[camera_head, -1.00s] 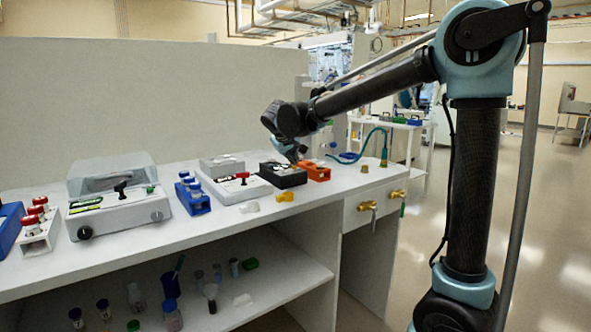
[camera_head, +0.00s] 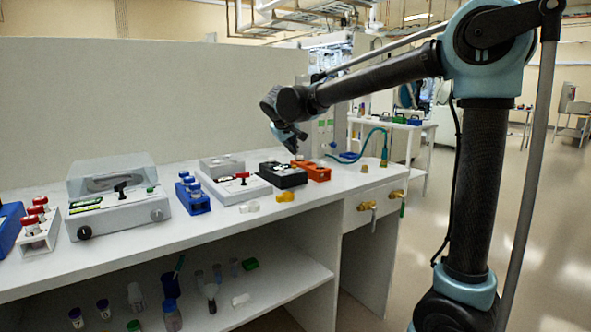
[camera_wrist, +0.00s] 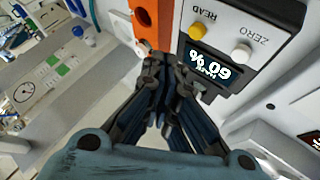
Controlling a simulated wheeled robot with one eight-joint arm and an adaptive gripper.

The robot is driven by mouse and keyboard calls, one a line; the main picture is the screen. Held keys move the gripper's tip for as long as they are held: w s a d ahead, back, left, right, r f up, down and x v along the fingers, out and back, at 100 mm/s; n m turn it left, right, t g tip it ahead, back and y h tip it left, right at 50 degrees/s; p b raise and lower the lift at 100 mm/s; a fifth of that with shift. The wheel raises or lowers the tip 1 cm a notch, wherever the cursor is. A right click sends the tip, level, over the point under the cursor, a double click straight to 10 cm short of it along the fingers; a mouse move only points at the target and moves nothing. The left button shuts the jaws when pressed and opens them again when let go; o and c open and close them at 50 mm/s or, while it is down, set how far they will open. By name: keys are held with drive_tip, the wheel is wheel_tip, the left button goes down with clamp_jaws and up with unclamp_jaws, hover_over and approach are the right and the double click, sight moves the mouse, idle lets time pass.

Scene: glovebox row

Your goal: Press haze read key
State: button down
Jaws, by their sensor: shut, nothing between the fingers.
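The haze meter shows in the wrist view as a pale panel with a yellow READ key (camera_wrist: 197,31), a white ZERO key (camera_wrist: 240,53) and a lit display (camera_wrist: 209,69) with upside-down digits and a percent sign. In the head view it appears to be the black box (camera_head: 283,177) on the bench. My gripper (camera_head: 296,150) is above the bench near that box and the orange block, apart from both. In the wrist view my gripper's fingers (camera_wrist: 168,88) are together and empty, by the display edge, with the READ key beyond them.
An orange block (camera_head: 313,172) stands right beside the black box. A white device with a red lever (camera_head: 235,184) and a blue block (camera_head: 192,197) stand to the left. Yellow (camera_head: 285,197) and white small pieces lie near the front edge. A teal hose (camera_head: 372,137) curves at the right end.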

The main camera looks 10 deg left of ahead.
drive_tip(key=shift+r, duration=1.1)
drive_tip(key=s+d+f+m+g+h, duration=0.1)
drive_tip(key=s+d+f, duration=0.2)
drive_tip(key=d, duration=0.8)
drive_tip(key=s+d+f+m+g, duration=0.2)
drive_tip(key=s+d+f, duration=0.1)
drive_tip(key=d, duration=0.8)
drive_tip(key=s+d+f+m+g+h, duration=0.1)
drive_tip(key=s+d+f, duration=0.15)
drive_tip(key=d, duration=0.85)
drive_tip(key=s+d+f+m+g, duration=0.1)
drive_tip(key=s+d+f, duration=0.3)
drive_tip(key=s+f, duration=0.2)
drive_tip(key=s+d+f+m+g+y, duration=0.1)
drive_tip(key=s+d+f+m, duration=0.1)
drive_tip(key=s+d+f, duration=0.3)
drive_tip(key=s+d+f+m+g, duration=0.1)
drive_tip(key=s+d+f, duration=0.3)
drive_tip(key=s+f, duration=0.4)
drive_tip(key=s+m, duration=0.1)
drive_tip(key=s, duration=0.2)
drive_tip(key=shift+s+d+f+y, duration=0.25)
drive_tip(key=shift+d+f+y, duration=0.05)
drive_tip(key=shift+d+y, duration=0.1)
